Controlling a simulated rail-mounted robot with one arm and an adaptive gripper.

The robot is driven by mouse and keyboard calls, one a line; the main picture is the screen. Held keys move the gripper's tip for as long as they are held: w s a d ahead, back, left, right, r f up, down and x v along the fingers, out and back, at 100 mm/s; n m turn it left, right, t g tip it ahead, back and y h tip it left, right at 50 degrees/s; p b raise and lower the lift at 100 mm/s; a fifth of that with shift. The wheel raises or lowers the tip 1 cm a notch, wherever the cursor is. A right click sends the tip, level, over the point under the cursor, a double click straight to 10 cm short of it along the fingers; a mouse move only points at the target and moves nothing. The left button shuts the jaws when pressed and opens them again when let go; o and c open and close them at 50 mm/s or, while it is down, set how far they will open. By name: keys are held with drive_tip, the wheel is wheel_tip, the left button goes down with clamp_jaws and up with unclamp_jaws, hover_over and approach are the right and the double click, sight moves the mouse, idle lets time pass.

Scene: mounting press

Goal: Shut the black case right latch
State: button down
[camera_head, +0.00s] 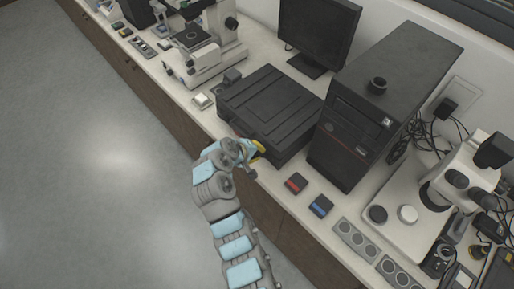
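The black case (272,108) lies flat on the white bench with its ribbed lid down. Its front side faces the bench's front edge. My gripper (256,152) is at the lower part of this front side, close to it; I cannot tell whether it touches. The fingers are small and partly hidden by my wrist, so I cannot tell open from shut. The right latch cannot be made out; my gripper and wrist cover part of the case front.
A black computer tower (376,104) stands close to the case's right. A microscope (205,48) and a small white box (202,101) are to its left. A red block (295,183) and a blue block (320,206) lie right of my gripper. The floor in front is clear.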

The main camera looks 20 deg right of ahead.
drive_tip(key=shift+w+d+r+g+y+p, duration=0.15)
drive_tip(key=shift+d+r+g+y+p, duration=0.15)
drive_tip(key=shift+y+p, duration=0.65)
drive_tip(key=shift+f, duration=0.1)
drive_tip(key=c, duration=1.5)
unclamp_jaws()
drive_tip(key=shift+o, duration=0.2)
drive_tip(key=shift+f, duration=0.2)
